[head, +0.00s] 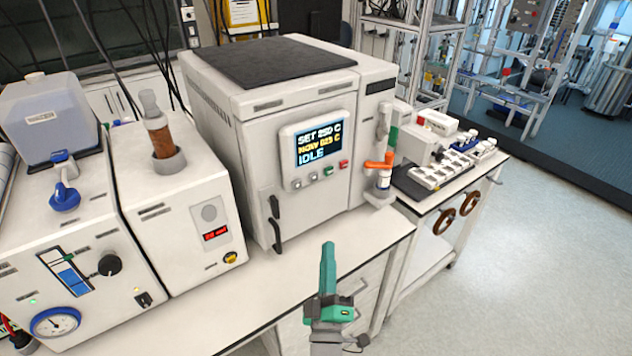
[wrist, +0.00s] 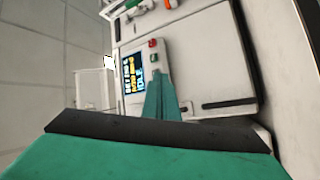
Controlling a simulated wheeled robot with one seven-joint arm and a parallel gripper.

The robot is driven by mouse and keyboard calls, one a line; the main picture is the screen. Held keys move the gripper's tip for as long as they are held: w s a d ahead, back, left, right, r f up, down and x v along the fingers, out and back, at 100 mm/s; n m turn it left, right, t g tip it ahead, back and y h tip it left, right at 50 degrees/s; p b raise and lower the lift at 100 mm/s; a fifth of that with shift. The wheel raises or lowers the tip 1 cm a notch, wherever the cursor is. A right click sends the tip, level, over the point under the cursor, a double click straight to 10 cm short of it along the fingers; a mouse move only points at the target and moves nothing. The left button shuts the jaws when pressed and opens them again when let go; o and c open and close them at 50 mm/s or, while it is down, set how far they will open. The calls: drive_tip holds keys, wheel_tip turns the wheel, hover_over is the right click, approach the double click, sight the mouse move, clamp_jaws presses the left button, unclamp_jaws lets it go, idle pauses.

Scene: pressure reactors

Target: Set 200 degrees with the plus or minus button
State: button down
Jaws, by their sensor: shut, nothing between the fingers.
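The oven-like reactor unit (head: 290,110) is a large white box with a display (head: 318,141) on its front. The display reads SET 250 C, NOW 023 C (small digits, hard to read) and IDLE.
A black door handle (head: 276,222) stands out on the unit's front. Left is a white instrument with a red readout (head: 215,234) and one with a gauge (head: 55,322). Right are an orange-handled valve (head: 380,163) and a vial tray (head: 440,175). Bench front is clear.

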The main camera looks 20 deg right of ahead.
drive_tip(key=w+d+r+n, duration=0.1)
drive_tip(key=w+d+r, duration=0.1)
drive_tip(key=r, duration=0.2)
drive_tip(key=w+d+r+n+t+h, duration=0.1)
drive_tip(key=w+d+r, duration=0.1)
drive_tip(key=d+r, duration=0.1)
drive_tip(key=shift+w+r, duration=0.2)
drive_tip(key=shift+r, duration=0.5)
drive_tip(key=shift+w, duration=0.15)
approach(314, 178)
drive_tip(key=w+d+r, duration=0.3)
drive_tip(key=d, duration=0.1)
drive_tip(key=shift+w+a+r, duration=0.15)
drive_tip(key=shift+w, duration=0.25)
drive_tip(key=shift+w, duration=0.15)
